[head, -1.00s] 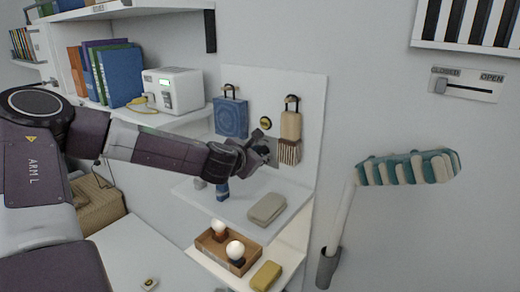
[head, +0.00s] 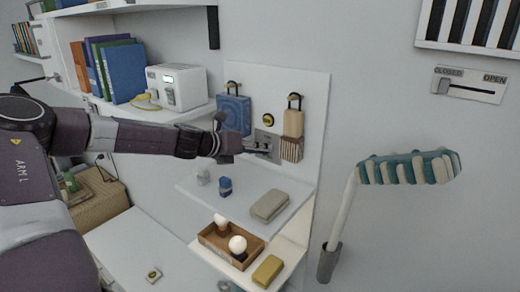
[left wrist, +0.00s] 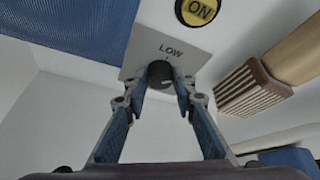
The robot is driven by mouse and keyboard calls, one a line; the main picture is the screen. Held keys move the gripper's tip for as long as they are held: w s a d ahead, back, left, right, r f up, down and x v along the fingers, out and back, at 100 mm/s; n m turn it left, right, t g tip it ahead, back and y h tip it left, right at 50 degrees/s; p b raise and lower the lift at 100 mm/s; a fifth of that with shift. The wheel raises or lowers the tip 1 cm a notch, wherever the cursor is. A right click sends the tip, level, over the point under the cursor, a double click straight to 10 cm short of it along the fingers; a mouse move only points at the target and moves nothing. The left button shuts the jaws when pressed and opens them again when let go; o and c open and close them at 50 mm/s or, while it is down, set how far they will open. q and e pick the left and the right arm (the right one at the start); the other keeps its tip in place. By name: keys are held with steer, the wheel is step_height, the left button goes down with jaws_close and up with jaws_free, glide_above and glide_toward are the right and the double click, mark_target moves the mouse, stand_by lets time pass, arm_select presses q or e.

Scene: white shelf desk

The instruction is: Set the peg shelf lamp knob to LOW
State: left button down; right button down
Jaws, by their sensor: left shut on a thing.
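The lamp knob (left wrist: 160,72) is dark and round and sits on a grey plate (left wrist: 135,57) marked LOW above it. The plate also shows in the head view (head: 272,138), on the white peg panel below a round yellow ON sign (head: 268,120). My left gripper (head: 260,149) reaches the plate from the left. In the left wrist view its two fingers (left wrist: 160,86) are closed on the knob from both sides. The fingers cover part of the knob, and I cannot tell clearly where its pointer stands. My right gripper is out of view.
A blue item (head: 233,115) and a brush (head: 292,130) hang on pegs either side of the plate. Below, a shelf (head: 235,203) holds a grey block (head: 269,206) and small containers. A bulb tray (head: 212,243) stands lower.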

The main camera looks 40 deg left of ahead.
arm_select(q)
steer(key=shift+a+f+n+h, duration=0.15)
steer(key=shift+f+n+h, duration=0.05)
steer(key=shift+n+h, duration=0.7)
steer(key=shift+n+t+h+b, duration=0.3)
steer(key=shift+n+t+b, duration=0.1)
steer(key=shift+n, duration=0.3)
steer(key=shift+a+f+n+h+b, duration=0.1)
steer(key=shift+f+n+h+b, duration=0.1)
steer(key=shift+n+h+b, duration=0.3)
steer(key=shift+n+t+h+b, duration=0.5)
steer(key=shift+n+t+b, duration=0.1)
steer(key=shift+n+b, duration=0.6)
steer(key=c, duration=1.6)
jaws_free()
steer(key=shift+s+a+r, duration=0.1)
